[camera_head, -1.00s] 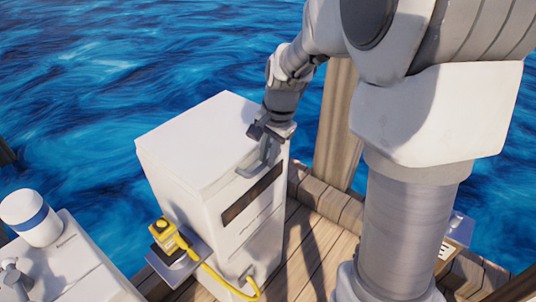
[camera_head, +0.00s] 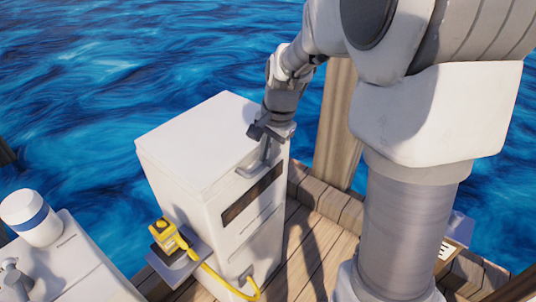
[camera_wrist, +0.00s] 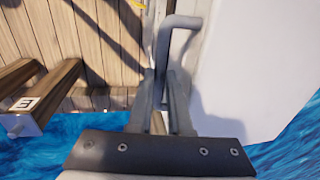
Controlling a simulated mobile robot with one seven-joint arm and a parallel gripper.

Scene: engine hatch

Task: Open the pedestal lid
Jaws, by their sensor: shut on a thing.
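The white pedestal (camera_head: 225,190) stands on the dock, and its white lid (camera_head: 205,140) lies flat on top, closed. A grey bar handle (camera_head: 250,171) is at the lid's front edge near the right corner. The handle also shows in the wrist view (camera_wrist: 165,38), bent and running down between my fingers. My gripper (camera_head: 266,155) reaches down from above and is shut on the handle. In the wrist view my gripper (camera_wrist: 165,90) has a finger on each side of the bar. The exact contact is partly hidden by the fingers.
A yellow plug with cable (camera_head: 163,235) sits on a side bracket at the pedestal's left. A wooden post (camera_head: 335,125) stands just right behind the pedestal. A white unit with a blue-banded cap (camera_head: 35,218) is at lower left. Water surrounds the wooden dock.

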